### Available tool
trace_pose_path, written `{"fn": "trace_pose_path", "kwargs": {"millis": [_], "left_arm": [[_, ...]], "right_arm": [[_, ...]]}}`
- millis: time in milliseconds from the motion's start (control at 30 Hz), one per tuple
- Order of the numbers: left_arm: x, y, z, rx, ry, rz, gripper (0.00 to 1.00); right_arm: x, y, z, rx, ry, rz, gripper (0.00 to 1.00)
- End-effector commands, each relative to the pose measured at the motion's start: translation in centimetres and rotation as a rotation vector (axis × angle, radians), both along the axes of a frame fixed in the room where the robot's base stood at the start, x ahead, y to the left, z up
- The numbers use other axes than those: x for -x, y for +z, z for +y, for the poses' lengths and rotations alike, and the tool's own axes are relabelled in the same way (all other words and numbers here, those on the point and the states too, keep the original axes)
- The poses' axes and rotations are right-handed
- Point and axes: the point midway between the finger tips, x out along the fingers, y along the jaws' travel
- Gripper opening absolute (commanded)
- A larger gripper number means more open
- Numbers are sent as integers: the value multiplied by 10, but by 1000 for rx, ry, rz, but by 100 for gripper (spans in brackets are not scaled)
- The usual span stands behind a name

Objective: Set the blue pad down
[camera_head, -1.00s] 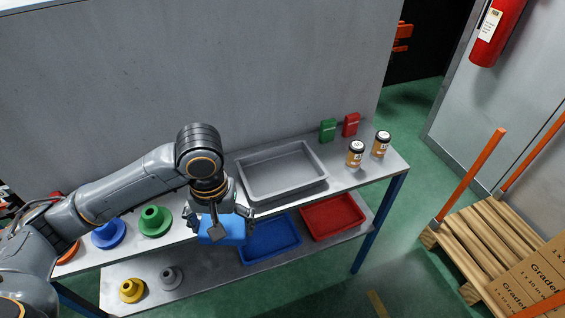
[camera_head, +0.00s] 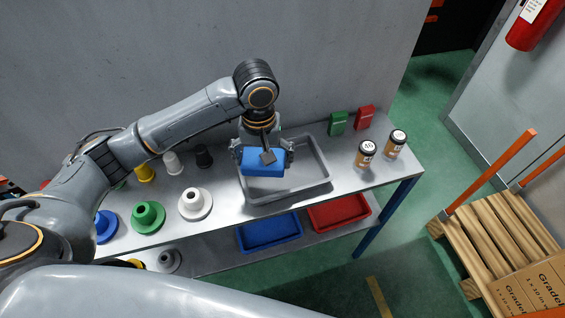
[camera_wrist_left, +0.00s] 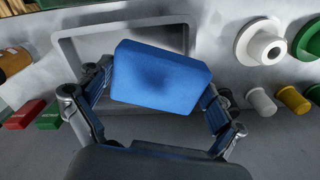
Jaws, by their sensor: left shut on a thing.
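The blue pad (camera_head: 263,162) is a small soft-looking block. My left gripper (camera_head: 264,152) is shut on it and holds it over the left part of the grey tray (camera_head: 320,170) on the upper shelf. In the left wrist view the pad (camera_wrist_left: 160,78) sits between the two fingers of the left gripper (camera_wrist_left: 155,95), with the tray (camera_wrist_left: 75,48) behind it. I cannot tell the exact height of the pad above the tray floor. My right gripper is not in view.
Green (camera_head: 338,123) and red (camera_head: 365,118) boxes and two orange-labelled jars (camera_head: 366,154) stand right of the tray. White (camera_head: 195,204) and green (camera_head: 148,217) spindles stand left. Blue (camera_head: 268,232) and red (camera_head: 340,212) bins lie on the lower shelf.

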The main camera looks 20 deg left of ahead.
Motion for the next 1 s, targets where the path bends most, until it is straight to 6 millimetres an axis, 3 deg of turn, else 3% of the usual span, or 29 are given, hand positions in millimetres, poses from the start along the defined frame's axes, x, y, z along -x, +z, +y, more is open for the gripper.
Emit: {"fn": "trace_pose_path", "kwargs": {"millis": [100,200,333,467,767,1000], "left_arm": [[-22,-18,-11,-1,2,4,68],[-36,-36,-18,-1,1,2,68],[-48,-52,-24,0,0,1,68],[-53,-60,-26,0,0,0,68],[-57,-93,-27,-2,-1,-1,68],[-57,-96,-27,0,-1,-2,68]], "right_arm": [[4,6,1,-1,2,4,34],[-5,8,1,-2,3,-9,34],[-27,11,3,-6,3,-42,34],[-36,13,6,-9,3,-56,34],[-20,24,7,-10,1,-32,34],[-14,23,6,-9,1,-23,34]]}}
